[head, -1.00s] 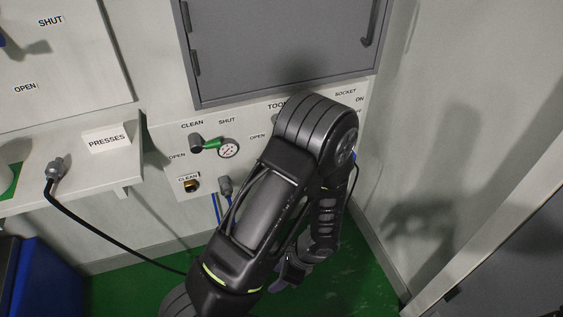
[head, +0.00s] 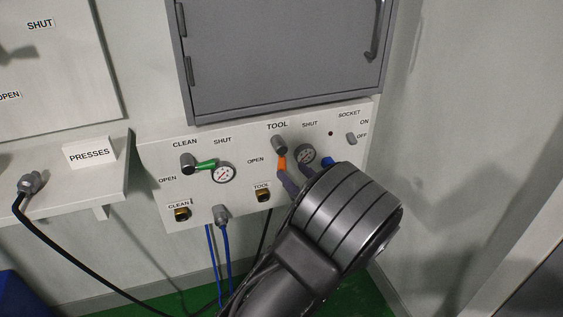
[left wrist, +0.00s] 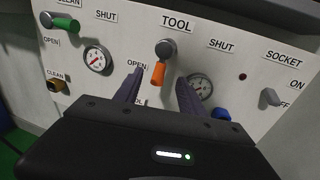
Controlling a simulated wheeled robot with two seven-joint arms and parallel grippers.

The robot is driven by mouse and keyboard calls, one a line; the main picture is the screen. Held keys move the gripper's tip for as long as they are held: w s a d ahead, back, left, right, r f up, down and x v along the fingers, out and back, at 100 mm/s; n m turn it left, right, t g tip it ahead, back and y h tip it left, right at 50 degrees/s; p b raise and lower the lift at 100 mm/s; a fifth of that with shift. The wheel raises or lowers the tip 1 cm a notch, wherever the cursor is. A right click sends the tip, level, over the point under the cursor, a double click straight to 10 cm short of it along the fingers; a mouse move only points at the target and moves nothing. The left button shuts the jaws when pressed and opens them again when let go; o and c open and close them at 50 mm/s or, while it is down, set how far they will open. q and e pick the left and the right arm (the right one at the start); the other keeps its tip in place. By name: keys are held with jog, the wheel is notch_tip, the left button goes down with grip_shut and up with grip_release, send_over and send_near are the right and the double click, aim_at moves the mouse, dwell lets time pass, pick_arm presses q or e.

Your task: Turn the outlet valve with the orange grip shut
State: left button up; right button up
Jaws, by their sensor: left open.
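The outlet valve under the TOOL label has a grey knob (head: 280,145) and an orange grip (head: 282,164) that hangs roughly straight down. In the left wrist view the orange grip (left wrist: 158,73) lies between the two fingers of my left gripper (left wrist: 159,80), with OPEN to its left and SHUT to its right. The left gripper is open, one finger on each side of the grip; I cannot tell whether either finger touches it. In the head view my arm hides most of the gripper (head: 288,182). My right gripper is not in view.
A valve with a green grip (head: 205,164) and a gauge (head: 223,174) are to the left on the panel. A grey cabinet (head: 277,55) overhangs the panel. Blue hoses (head: 226,250) hang below.

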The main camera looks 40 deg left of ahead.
aim_at(284, 164)
pick_arm(q)
jog(key=b+x, duration=0.1)
jog(key=x, duration=0.5)
jog(key=shift+a, duration=0.35)
jog(key=shift+c, duration=0.6)
grip_shut()
